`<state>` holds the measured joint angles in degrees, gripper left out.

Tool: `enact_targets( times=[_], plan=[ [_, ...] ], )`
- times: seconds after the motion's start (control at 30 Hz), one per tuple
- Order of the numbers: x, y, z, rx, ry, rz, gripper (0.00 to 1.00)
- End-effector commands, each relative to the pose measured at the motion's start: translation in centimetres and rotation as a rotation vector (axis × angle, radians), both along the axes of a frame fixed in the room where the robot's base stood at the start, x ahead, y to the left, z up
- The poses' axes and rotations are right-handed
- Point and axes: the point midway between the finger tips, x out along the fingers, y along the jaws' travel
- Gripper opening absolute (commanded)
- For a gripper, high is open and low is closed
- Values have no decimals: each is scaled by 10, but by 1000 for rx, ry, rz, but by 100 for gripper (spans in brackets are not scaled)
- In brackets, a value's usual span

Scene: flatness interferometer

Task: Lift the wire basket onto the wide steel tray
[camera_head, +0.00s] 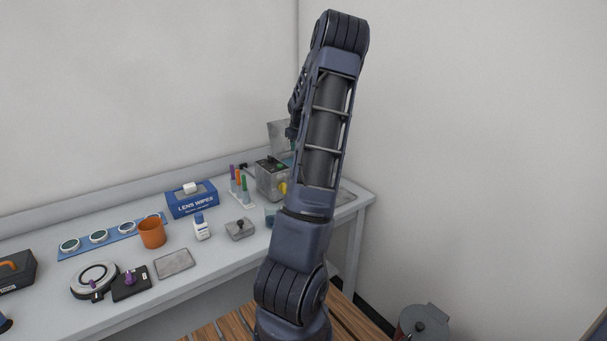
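I cannot make out a wire basket; my raised arm covers part of the bench's right end and may hide it. A flat grey metal tray or plate (174,263) lies near the bench's front edge, left of my arm. Another flat grey surface (346,196) shows partly at the bench's right end, behind my arm; I cannot tell which is the wide steel tray. My gripper (292,131) is mostly hidden behind my arm, above the back of the bench near a grey box-shaped device. Its fingers are too small and dark to read.
The bench holds a grey device (271,182), a blue lens wipes box (192,201), an orange cup (152,233), a white bottle (201,228), a small grey block with a knob (240,229) and a round instrument (95,279). A lidded bin (424,324) stands at lower right.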

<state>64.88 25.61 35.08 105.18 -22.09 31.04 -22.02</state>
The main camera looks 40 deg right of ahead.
Motion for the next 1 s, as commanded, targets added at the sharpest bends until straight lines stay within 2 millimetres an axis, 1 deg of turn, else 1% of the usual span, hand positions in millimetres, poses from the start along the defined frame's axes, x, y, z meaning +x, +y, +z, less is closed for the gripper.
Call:
enact_targets(
  times=[0.03,0.1,0.2,0.37,0.63,0.87,1.0],
  plan=[
    [0,-13,-6,6,-9,-6,36],
    [0,-24,-11,10,-19,-8,36],
    [0,-34,-15,13,-27,-9,36],
    [3,-38,-23,14,-29,-9,36],
    [17,-43,-56,15,-28,-7,36],
    [23,-47,-72,14,-29,-9,36],
    [28,-49,-89,16,-28,-9,36]
  ],
)
